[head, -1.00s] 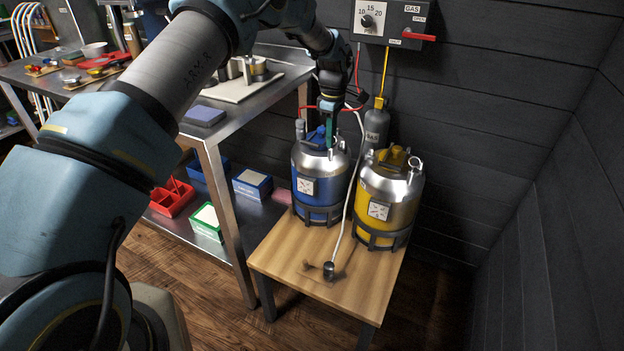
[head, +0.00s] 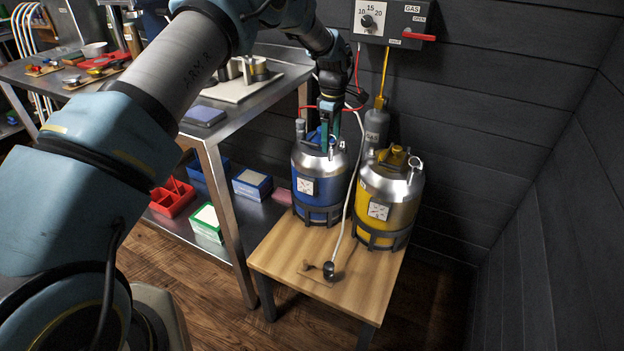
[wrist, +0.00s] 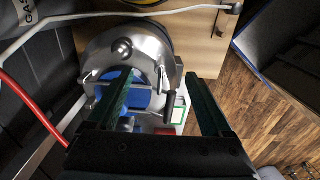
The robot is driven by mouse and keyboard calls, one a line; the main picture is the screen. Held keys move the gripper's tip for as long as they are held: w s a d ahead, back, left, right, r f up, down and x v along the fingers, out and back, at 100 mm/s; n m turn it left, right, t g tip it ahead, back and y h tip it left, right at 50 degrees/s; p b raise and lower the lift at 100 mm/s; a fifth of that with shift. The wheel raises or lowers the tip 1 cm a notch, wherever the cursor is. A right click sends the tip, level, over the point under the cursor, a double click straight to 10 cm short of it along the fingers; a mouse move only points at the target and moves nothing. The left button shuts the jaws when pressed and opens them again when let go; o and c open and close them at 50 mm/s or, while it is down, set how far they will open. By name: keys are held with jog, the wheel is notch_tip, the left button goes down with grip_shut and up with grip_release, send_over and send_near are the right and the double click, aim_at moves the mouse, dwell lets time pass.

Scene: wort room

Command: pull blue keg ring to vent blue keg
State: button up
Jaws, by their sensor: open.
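The blue keg (head: 318,187) stands upright on the wooden stand, a steel body with a blue band and a white label. In the wrist view its steel top (wrist: 152,47) lies beyond my fingers, with blue parts at its middle. My gripper (head: 329,146) points down at the keg's top. In the wrist view my gripper (wrist: 160,95) is open, its two green fingers well apart; the left finger overlaps the keg top and the right one lies past its rim. Nothing shows between the fingers as held. I cannot make out the ring clearly.
The yellow keg (head: 386,205) stands close on the right. A white hose with a black end (head: 329,270) hangs over the wooden stand (head: 290,262). A grey gas cylinder (head: 376,128) and gas panel (head: 395,22) are behind. A steel bench (head: 215,130) stands left.

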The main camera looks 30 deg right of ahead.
jog(key=shift+o, duration=1)
jog(key=shift+r, duration=0.1)
jog(key=shift+r+p, duration=1.65)
jog(key=shift+r, duration=1.3)
